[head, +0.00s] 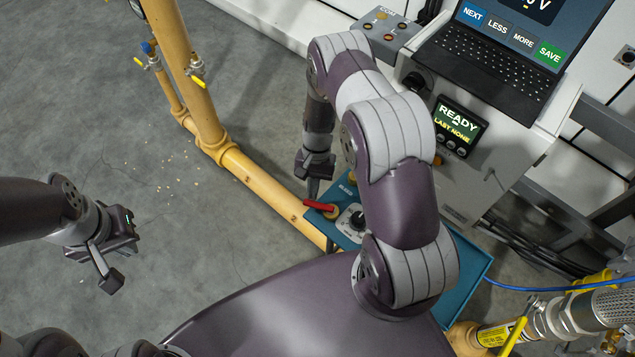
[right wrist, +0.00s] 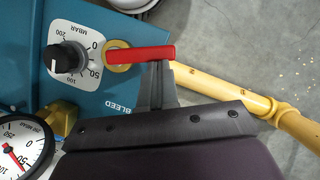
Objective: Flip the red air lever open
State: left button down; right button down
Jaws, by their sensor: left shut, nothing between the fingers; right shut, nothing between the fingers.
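A red lever (head: 321,206) sits on a brass fitting at the left end of a teal panel (head: 470,262). In the right wrist view the red lever (right wrist: 142,54) lies about level across the picture, near the word BLEED. My right gripper (head: 314,189) is shut and empty, pointing down just beside the lever. In the right wrist view its fingertips (right wrist: 158,70) are at the lever's free end; I cannot tell whether they touch. My left gripper (head: 112,283) is shut and empty over the floor, far left of the panel.
A dial knob (right wrist: 66,56) and a pressure gauge (right wrist: 18,146) are close to the lever. A yellow pipe (head: 262,176) runs past the panel. A console (head: 458,125) reading READY and a laptop (head: 480,60) stand behind my right arm.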

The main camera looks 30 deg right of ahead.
jog(key=n, duration=0.1)
jog(key=s+a+n+h, duration=0.1)
jog(key=n, duration=0.1)
jog(key=a+n+p, duration=0.1)
jog(key=shift+s+a+n+g+h, duration=0.15)
jog(key=shift+s+n+g+h, duration=0.15)
jog(key=shift+g+h, duration=0.1)
jog(key=s+n+p, duration=0.1)
jog(key=n, duration=0.1)
jog(key=s+a+n+h, duration=0.1)
jog(key=n, duration=0.1)
jog(key=shift+a+h+p, duration=0.15)
jog(key=shift+h+p, duration=0.15)
jog(key=shift+p, duration=0.05)
jog(key=shift+s+a+n, duration=0.1)
jog(key=shift+s+n, duration=0.05)
jog(key=shift+n, duration=0.35)
jog(key=shift+d, duration=0.2)
jog(key=shift+s+d, duration=0.2)
jog(key=shift+d, duration=0.4)
